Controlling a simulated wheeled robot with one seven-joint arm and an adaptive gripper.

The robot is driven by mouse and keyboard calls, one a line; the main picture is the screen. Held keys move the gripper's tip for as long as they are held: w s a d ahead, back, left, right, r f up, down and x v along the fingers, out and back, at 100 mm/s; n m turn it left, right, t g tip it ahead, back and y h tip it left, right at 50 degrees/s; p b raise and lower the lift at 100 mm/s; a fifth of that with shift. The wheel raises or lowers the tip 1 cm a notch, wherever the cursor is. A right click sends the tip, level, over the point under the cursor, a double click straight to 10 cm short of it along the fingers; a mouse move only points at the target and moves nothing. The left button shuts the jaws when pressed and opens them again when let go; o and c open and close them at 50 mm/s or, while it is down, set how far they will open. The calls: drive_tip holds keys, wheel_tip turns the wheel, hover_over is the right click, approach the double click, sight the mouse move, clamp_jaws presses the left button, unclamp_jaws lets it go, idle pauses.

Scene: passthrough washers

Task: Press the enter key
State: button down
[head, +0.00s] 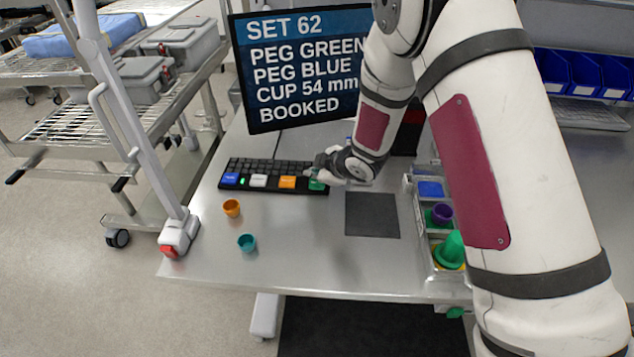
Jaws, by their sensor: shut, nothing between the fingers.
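A black keyboard (268,168) lies on the metal table below the screen. Its front row has large coloured keys: a blue key (230,179), a white key (258,181), an orange key (287,182) and a green key (317,185) at the right end. The lettering is too small to read, so I cannot tell which is enter. My gripper (320,175) is shut and empty at the keyboard's right end, over or beside the green key. It hides part of that end, and I cannot tell whether it touches a key.
A screen (300,65) reads "SET 62", "PEG GREEN", "PEG BLUE", "CUP 54 mm", "BOOKED". An orange cup (231,207) and a teal cup (247,242) stand left of a dark mat (371,215). A tray at right holds a purple cup (442,213) and green cone (450,248).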

sight(315, 184)
drive_tip(key=shift+r+p, duration=0.35)
drive_tip(key=shift+r, duration=2.15)
drive_tip(key=s+d+r+m+t+h, duration=0.1)
drive_tip(key=s+d+r+m+h, duration=0.25)
drive_tip(key=d+r, duration=0.6)
drive_tip(key=s+d+r+m+t+h, duration=0.15)
drive_tip(key=s+d+r+m, duration=0.3)
drive_tip(key=d+r, duration=0.5)
drive_tip(key=s+d+r+m+g, duration=0.1)
drive_tip(key=s+r+m, duration=0.1)
drive_tip(key=s, duration=0.7)
drive_tip(key=s+d+r+m+g, duration=0.1)
drive_tip(key=s+m, duration=0.3)
drive_tip(key=s, duration=0.5)
drive_tip(key=s+d+r+m+g+h, duration=0.1)
drive_tip(key=s+r+m+g, duration=0.1)
drive_tip(key=s, duration=0.7)
wheel_tip(315, 184, up, 2)
drive_tip(key=shift+d+r+m+b, duration=0.1)
drive_tip(key=shift+d+m+b, duration=0.1)
drive_tip(key=shift+m+b, duration=0.25)
